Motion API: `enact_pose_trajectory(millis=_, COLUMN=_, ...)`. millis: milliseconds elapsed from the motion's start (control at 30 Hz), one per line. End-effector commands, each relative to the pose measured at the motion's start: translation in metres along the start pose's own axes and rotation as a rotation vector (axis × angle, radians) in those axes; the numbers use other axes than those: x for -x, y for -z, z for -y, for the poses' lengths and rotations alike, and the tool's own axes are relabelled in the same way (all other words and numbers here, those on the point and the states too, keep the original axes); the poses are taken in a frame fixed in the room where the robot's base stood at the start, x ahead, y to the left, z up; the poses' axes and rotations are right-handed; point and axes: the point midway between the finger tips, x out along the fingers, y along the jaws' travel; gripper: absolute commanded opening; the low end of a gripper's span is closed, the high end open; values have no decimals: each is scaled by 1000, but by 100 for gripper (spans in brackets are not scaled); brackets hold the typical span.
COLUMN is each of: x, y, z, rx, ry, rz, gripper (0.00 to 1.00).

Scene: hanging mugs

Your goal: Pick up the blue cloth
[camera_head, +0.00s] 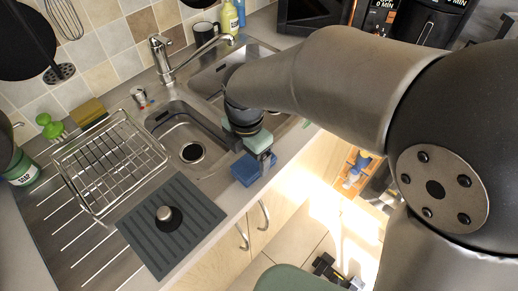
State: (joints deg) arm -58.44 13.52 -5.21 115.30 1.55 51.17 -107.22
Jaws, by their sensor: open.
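The blue cloth (245,170) shows as a small blue block-like shape at the front edge of the counter, just right of the small sink basin. My gripper (266,160) is right at it, at its upper right, pointing down. The gripper is open. I cannot tell whether the fingers touch the cloth or are around it. A pale green piece (258,141) shows at the gripper, and I cannot tell whether it is a separate thing. My arm covers the area to the right.
The sink (190,150) and faucet (161,60) are behind. Cabinet handles (264,215) are below the counter edge.

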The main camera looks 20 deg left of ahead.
Motion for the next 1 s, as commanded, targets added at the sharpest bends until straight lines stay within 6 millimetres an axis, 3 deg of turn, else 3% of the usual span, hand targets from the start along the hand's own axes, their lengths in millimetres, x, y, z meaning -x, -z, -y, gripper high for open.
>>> enact_pose_trajectory(millis=233, x=-36, y=2, z=2, rx=1, ry=5, rz=-1, gripper=85)
enact_pose_trajectory(millis=533, x=-42, y=2, z=1, rx=0, ry=1, rz=-1, gripper=85)
enact_pose_trajectory(millis=567, x=-42, y=2, z=1, rx=0, ry=1, rz=-1, gripper=79)
enact_pose_trajectory(millis=700, x=-42, y=2, z=1, rx=0, ry=1, rz=-1, gripper=40)
enact_pose_trajectory(millis=733, x=-42, y=2, z=1, rx=0, ry=1, rz=-1, gripper=36)
enact_pose_trajectory(millis=1000, x=-42, y=2, z=1, rx=0, ry=1, rz=-1, gripper=36)
